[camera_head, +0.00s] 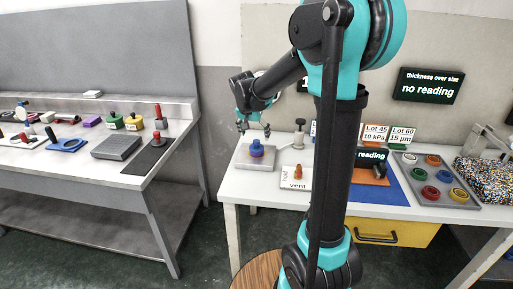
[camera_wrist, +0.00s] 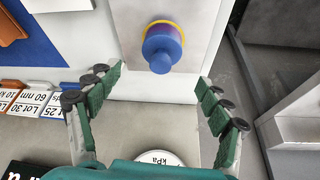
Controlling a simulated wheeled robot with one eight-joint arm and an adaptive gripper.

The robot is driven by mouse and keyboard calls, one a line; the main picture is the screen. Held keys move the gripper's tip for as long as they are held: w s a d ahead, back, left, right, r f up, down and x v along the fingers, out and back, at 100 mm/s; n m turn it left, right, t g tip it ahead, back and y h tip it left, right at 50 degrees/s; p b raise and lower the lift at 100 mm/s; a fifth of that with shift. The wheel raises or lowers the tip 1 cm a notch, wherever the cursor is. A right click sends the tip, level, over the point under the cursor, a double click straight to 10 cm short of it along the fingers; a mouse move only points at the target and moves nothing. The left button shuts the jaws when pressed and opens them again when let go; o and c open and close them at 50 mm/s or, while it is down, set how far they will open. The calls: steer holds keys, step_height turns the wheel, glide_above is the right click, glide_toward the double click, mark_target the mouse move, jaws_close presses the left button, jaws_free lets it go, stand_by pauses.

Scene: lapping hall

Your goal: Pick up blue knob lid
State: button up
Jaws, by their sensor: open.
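The blue knob lid (camera_head: 257,146) stands upright on a grey plate (camera_head: 246,162) at the left end of the white table. In the wrist view the blue knob lid (camera_wrist: 162,50) shows from above, with a yellow ring and a purple-blue rim around its base. My gripper (camera_head: 254,128) is above the lid, apart from it. In the wrist view my gripper (camera_wrist: 154,92) has its green fingers spread wide, with nothing between the tips. The lid appears just beyond the fingertips, roughly centred between them.
A small stand (camera_head: 299,138) is behind the plate, and a vent board (camera_head: 298,183) with an orange-red knob is to its right. A tray (camera_head: 468,197) of coloured rings lies further right. A separate bench (camera_head: 60,164) stands left across a gap.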

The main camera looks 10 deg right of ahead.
mark_target(256, 141)
steer(key=shift+x, duration=3.25)
steer(key=shift+c, duration=0.4)
steer(key=c, duration=1.4)
